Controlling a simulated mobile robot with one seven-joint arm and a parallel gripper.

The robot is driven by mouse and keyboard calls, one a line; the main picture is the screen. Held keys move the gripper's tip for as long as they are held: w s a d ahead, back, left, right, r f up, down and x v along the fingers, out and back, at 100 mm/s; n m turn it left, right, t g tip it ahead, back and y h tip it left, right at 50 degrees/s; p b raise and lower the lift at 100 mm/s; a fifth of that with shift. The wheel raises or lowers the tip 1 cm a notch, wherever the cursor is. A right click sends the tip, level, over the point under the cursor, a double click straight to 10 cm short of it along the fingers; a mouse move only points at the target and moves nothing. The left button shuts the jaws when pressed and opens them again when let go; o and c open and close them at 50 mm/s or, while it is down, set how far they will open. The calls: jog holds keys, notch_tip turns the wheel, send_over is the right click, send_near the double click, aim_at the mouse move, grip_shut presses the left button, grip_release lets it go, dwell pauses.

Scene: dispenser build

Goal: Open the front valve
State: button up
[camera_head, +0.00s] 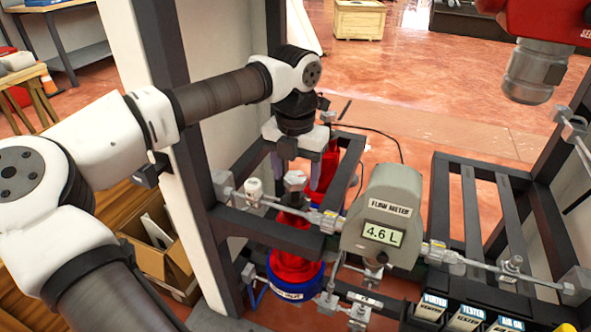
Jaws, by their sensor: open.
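A red valve body (294,262) with a blue flange at its base stands low in the dark frame. A label on the flange is only partly readable, so I cannot confirm it is the front valve. A grey hex head (295,181) shows above this red body. A second red body (326,163) is behind it, partly hidden by my gripper. My gripper (297,178) points down with its fingers apart, one each side of the hex head in the picture. I cannot tell whether they touch it or how far they are from it in depth.
A grey flow meter (392,203) reading 4.6 L sits on the pipe to the right. Dark frame bars (262,229) and pipe fittings surround the valves. Labelled boxes (467,317) stand at the front right. A red tool-like device (540,40) hangs at upper right.

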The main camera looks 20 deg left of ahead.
jog(key=shift+r+p, duration=1.65)
jog(key=shift+r, duration=0.85)
jog(key=shift+a+f, duration=0.1)
